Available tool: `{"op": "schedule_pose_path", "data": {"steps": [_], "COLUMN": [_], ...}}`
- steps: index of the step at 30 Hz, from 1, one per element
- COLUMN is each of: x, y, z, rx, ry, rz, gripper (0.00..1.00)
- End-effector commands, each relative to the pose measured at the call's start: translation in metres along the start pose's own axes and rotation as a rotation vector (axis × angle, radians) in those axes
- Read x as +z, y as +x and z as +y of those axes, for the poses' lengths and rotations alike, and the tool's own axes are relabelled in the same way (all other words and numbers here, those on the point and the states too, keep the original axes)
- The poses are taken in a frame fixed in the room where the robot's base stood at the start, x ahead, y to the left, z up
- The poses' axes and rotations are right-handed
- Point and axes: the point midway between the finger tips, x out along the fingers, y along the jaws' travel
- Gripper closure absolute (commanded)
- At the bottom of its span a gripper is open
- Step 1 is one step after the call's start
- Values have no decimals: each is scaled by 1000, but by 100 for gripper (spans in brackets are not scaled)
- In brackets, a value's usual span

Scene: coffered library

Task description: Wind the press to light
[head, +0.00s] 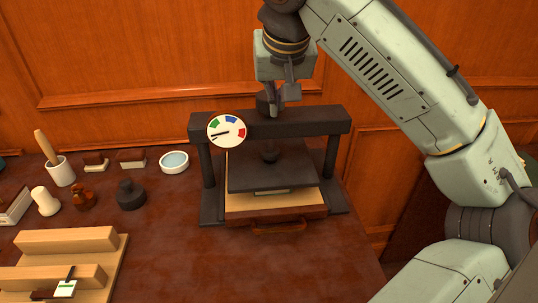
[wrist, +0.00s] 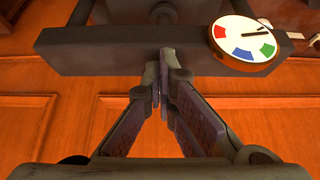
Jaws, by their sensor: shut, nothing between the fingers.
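The press (head: 325,122) is a dark frame with two posts and a thick crossbeam. Its flat platen (head: 290,165) lies over a wooden tray (head: 277,209), with a pale piece (head: 272,191) between them. A round dial (head: 227,131) on the beam has green, blue and red sectors. Its needle points left, below green and outside every coloured sector; the dial also shows in the wrist view (wrist: 244,42). A dark knob (head: 263,103) stands on top of the beam. My gripper (head: 274,110) points down right beside the knob, shut and empty; whether it touches is unclear. Its fingers meet in the wrist view (wrist: 160,85).
Left of the press are a white dish (head: 174,162), a dark weight-like knob (head: 130,196), small stamps (head: 96,162) and a cup with a wooden handle (head: 60,171). A wooden rack (head: 70,241) lies at front left. The wood-panelled wall is close behind. The table's front middle is clear.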

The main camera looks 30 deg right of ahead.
Motion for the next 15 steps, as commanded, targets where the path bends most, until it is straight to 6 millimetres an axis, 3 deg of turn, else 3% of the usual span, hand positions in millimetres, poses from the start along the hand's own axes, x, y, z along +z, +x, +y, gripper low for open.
{"op": "schedule_pose_path", "data": {"steps": [15], "x": [-2], "y": [2], "z": [-4], "rx": [-4], "ry": [-2], "rz": [-1], "gripper": [100]}}
